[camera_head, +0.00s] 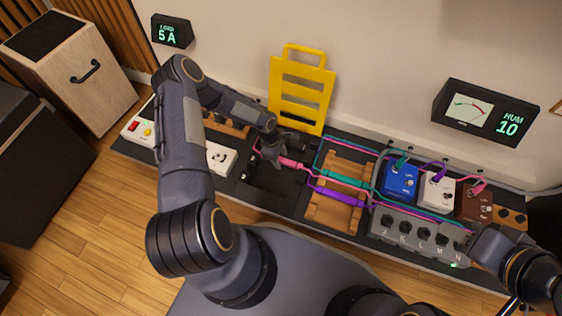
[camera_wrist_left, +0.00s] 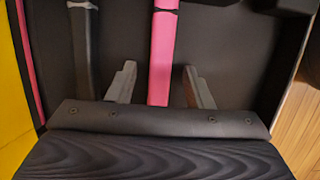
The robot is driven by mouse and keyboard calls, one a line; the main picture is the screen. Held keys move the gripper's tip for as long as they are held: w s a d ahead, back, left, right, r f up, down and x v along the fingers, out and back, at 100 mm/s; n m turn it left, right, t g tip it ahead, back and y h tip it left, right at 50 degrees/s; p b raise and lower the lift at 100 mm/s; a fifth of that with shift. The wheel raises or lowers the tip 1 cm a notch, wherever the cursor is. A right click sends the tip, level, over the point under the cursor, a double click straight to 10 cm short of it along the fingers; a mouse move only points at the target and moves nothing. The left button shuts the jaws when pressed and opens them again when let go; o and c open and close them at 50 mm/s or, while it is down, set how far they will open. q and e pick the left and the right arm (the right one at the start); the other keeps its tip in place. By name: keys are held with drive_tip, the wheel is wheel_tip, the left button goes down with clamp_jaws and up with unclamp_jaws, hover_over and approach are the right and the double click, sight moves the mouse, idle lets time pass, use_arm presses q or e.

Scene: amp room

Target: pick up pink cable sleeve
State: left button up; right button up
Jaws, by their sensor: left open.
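The pink cable sleeve (camera_head: 291,163) lies on a pink cable over the dark left part of the board. In the left wrist view the sleeve (camera_wrist_left: 162,55) runs up the middle of the picture. My left gripper (camera_head: 272,149) is over the sleeve's left end. In the left wrist view its two fingers (camera_wrist_left: 160,84) are apart, one on each side of the pink sleeve, with gaps showing. The sleeve's near end is hidden behind the gripper body. My right gripper (camera_head: 488,243) is low at the right, by the grey switch unit; its fingers are not clear.
A wooden rack (camera_head: 332,217) carries a teal sleeve (camera_head: 343,179) and a purple sleeve (camera_head: 345,197). Blue (camera_head: 399,184), white (camera_head: 437,194) and brown (camera_head: 470,205) pedals stand to the right. A yellow slatted panel (camera_head: 301,93) stands upright behind the left gripper.

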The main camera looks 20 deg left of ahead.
use_arm(q)
drive_tip(key=shift+c, duration=0.3)
drive_tip(key=shift+r, duration=0.1)
clamp_jaws()
